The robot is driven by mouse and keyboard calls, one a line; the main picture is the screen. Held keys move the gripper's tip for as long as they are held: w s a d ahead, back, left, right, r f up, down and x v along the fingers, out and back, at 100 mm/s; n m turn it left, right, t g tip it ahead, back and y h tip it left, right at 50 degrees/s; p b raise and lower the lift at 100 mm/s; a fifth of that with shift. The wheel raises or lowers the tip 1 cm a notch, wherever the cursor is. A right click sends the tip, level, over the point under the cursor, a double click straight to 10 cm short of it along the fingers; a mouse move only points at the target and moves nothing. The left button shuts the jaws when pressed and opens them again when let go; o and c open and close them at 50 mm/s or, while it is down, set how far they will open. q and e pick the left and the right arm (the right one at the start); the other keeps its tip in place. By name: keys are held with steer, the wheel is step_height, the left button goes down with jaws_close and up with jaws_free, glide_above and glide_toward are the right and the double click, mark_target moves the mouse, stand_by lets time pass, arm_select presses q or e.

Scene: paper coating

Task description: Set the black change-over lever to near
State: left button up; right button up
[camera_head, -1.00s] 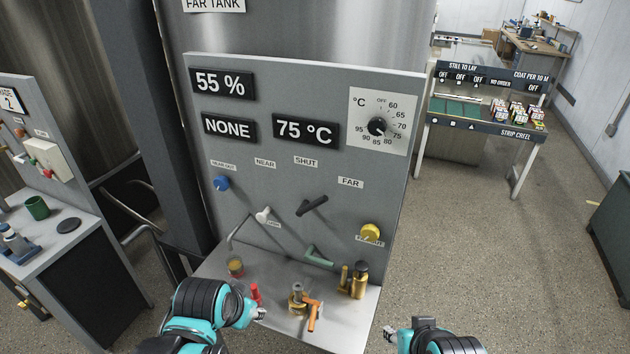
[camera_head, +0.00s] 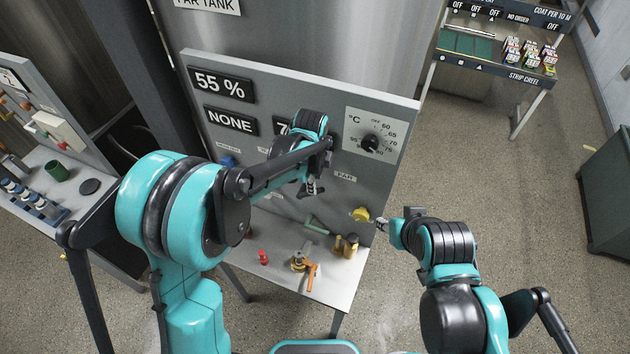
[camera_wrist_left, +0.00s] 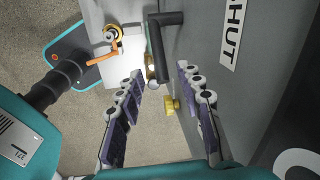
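The black change-over lever (camera_wrist_left: 168,19) shows in the left wrist view as an L-shaped handle on the grey panel, beside the SHUT label (camera_wrist_left: 231,32). In the head view my left arm hides it. My left gripper (camera_wrist_left: 160,72) is open, with the lever just beyond its fingertips and nothing held. In the head view my left gripper (camera_head: 311,188) is in front of the panel, left of the FAR label (camera_head: 344,176). The NEAR label is mostly covered. My right gripper (camera_head: 381,224) is at the panel's lower right, close to the yellow knob (camera_head: 361,214); its opening is too small to judge.
Below the panel, a shelf (camera_head: 335,286) carries a red part (camera_head: 263,257), an orange-handled valve (camera_head: 309,272) and brass fittings (camera_head: 346,245). A green lever (camera_head: 316,224) sticks out above it. The dial (camera_head: 370,143) is at upper right.

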arm_select(q)
steer(key=f, duration=0.4)
steer(key=w+f, duration=0.1)
steer(key=f, duration=0.2)
steer(key=shift+d, duration=0.1)
steer(key=shift+s, duration=0.1)
steer(key=shift+r, duration=0.1)
jaws_close()
